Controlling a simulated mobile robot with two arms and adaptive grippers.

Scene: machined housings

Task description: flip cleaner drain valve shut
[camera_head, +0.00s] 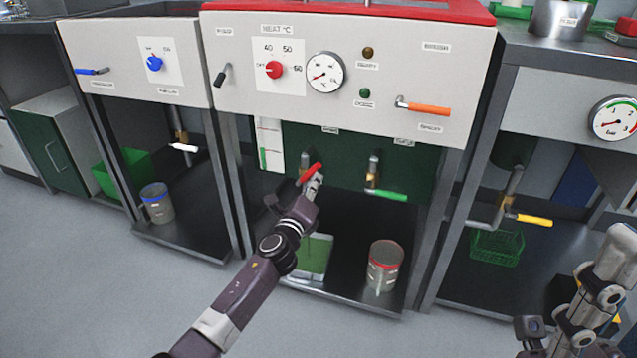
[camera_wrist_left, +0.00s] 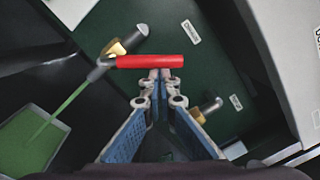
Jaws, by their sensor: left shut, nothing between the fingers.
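A drain valve with a red lever (camera_head: 310,174) is on the dark green panel under the middle machine. The lever also shows in the left wrist view (camera_wrist_left: 150,62), lying across the picture beside a brass fitting (camera_wrist_left: 118,47). A green stream (camera_wrist_left: 70,101) runs from its spout into a green-filled container (camera_wrist_left: 28,142), also visible in the head view (camera_head: 316,254). My left gripper (camera_head: 314,184) is shut and empty, its fingertips (camera_wrist_left: 158,75) at the lever's side; I cannot tell if they touch. My right gripper (camera_head: 562,338) is far off at the lower right.
A green-handled valve (camera_head: 386,194) is just right of the red one. A red-rimmed can (camera_head: 384,266) stands on the shelf below. An orange lever (camera_head: 428,109) is on the front panel above. Neighbouring machines have a white-handled valve (camera_head: 184,147) and a yellow-handled one (camera_head: 533,220).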

